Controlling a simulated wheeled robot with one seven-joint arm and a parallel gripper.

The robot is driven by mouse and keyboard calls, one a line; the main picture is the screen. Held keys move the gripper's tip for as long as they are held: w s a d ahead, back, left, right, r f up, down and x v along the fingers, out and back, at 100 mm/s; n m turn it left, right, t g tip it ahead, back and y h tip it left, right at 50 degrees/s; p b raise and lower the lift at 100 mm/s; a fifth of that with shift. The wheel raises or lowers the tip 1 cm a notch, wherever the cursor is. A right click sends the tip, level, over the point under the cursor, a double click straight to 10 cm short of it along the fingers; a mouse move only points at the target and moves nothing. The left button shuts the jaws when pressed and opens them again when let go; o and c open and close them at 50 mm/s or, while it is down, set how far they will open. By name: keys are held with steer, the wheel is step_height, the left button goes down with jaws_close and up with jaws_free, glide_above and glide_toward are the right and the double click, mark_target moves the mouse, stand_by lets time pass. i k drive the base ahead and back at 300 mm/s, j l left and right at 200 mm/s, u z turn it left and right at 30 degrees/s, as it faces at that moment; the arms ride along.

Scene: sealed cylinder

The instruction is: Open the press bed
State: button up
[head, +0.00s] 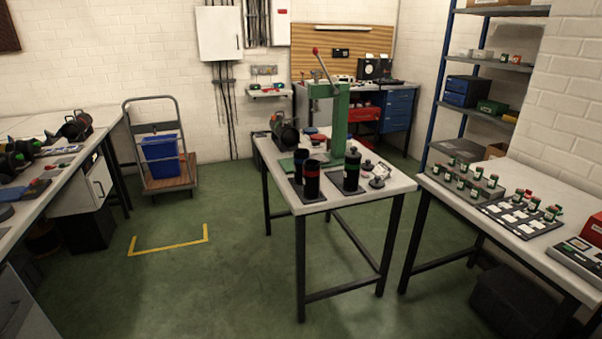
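A green press (340,117) with a red-knobbed lever (322,65) stands on the small table (318,203) in the middle of the room. The lever is raised and tilted. The bed of the press is small and partly hidden, so I cannot tell whether it is open or shut. My gripper is not in view.
A bench (500,220) with trays of small jars stands at right, and another bench (55,170) at left. A trolley (168,187) with a blue crate (161,153) is at the back left. The green floor (190,285) in front of the table is clear, with yellow tape (168,247).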

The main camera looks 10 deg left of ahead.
mark_target(321, 157)
steer(key=i+j+z, duration=0.3)
steer(key=j, duration=1.7)
steer(key=j+z, duration=0.3)
steer(key=j, duration=1.75)
steer(key=i, duration=0.05)
